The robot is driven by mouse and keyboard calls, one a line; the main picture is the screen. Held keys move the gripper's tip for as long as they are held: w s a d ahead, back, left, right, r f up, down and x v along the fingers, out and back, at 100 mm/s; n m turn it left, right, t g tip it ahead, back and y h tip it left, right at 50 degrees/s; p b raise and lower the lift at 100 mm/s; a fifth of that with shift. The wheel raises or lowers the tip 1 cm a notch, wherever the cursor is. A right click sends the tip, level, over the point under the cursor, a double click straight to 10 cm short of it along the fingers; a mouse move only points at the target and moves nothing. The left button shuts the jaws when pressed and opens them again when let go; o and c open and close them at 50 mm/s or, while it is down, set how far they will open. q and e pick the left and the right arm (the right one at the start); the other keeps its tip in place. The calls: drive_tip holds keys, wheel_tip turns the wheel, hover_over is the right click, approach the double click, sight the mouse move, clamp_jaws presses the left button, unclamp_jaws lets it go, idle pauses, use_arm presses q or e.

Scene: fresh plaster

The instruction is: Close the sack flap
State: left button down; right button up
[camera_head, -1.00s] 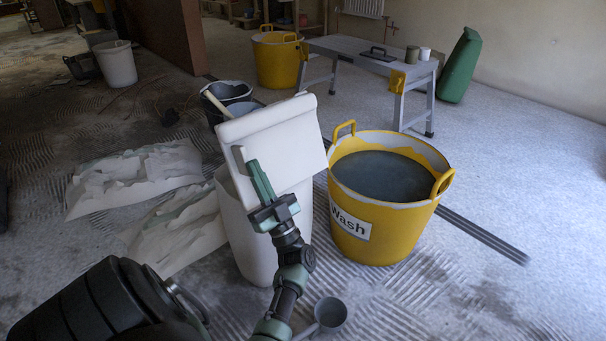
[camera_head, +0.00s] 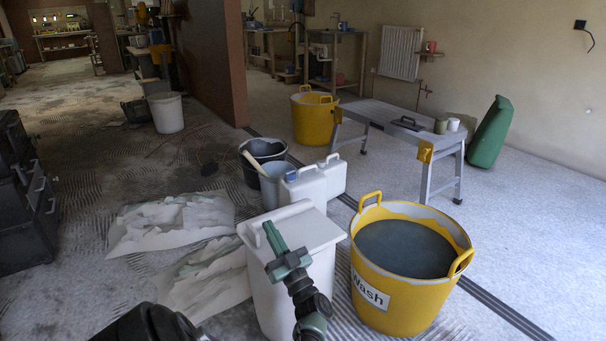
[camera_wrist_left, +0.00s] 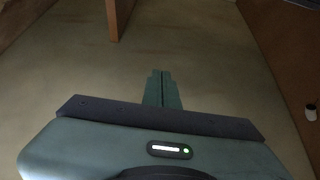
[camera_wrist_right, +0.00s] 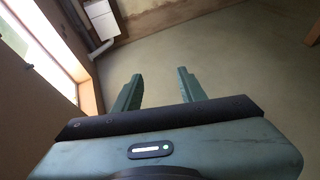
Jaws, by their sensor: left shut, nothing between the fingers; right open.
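The sack (camera_head: 278,300) is a white, upright, bin-shaped bag standing on the floor at the lower centre of the head view. My left gripper (camera_head: 272,236) is at the flap's near left part, shut and empty; touching or just above, I cannot tell. Its closed fingers (camera_wrist_left: 161,78) show in the left wrist view. My right gripper (camera_wrist_right: 157,82) is open and empty in its wrist view, out of the head view.
A yellow "Wash" tub (camera_head: 400,310) of grey liquid stands close right of the sack. Crumpled sheets (camera_head: 170,222) lie left. A grey bench (camera_head: 385,118) stands farther back. Open floor lies at right.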

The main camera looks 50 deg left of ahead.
use_arm(q)
drive_tip(key=p, duration=0.2)
use_arm(e)
wheel_tip(320, 180, down, 16)
drive_tip(key=s+d+g+h+p, duration=0.1)
drive_tip(key=d+g+h+p, duration=0.2)
drive_tip(key=g, duration=0.7)
drive_tip(key=s+d+f+m+g+h+p, duration=0.1)
drive_tip(key=s+d+f+g+p, duration=0.1)
drive_tip(key=s+f+g, duration=0.4)
drive_tip(key=s+d+f+g+h+p, duration=0.1)
drive_tip(key=s+d+g+h+p, duration=0.15)
drive_tip(key=s, duration=0.65)
use_arm(q)
drive_tip(key=h+p, duration=0.2)
drive_tip(key=h, duration=0.4)
hover_over(257, 232)
drive_tip(key=d, duration=0.3)
wheel_tip(257, 232, down, 2)
drive_tip(key=shift+a+f+g+h+p, duration=0.4)
drive_tip(key=shift+a+f+h, duration=0.4)
drive_tip(key=shift+a+f, duration=0.75)
drive_tip(key=shift+f, duration=0.2)
use_arm(e)
wheel_tip(257, 232, down, 15)
drive_tip(key=w+g, duration=0.1)
drive_tip(key=shift+y, duration=0.35)
drive_tip(key=shift+a+r, duration=0.1)
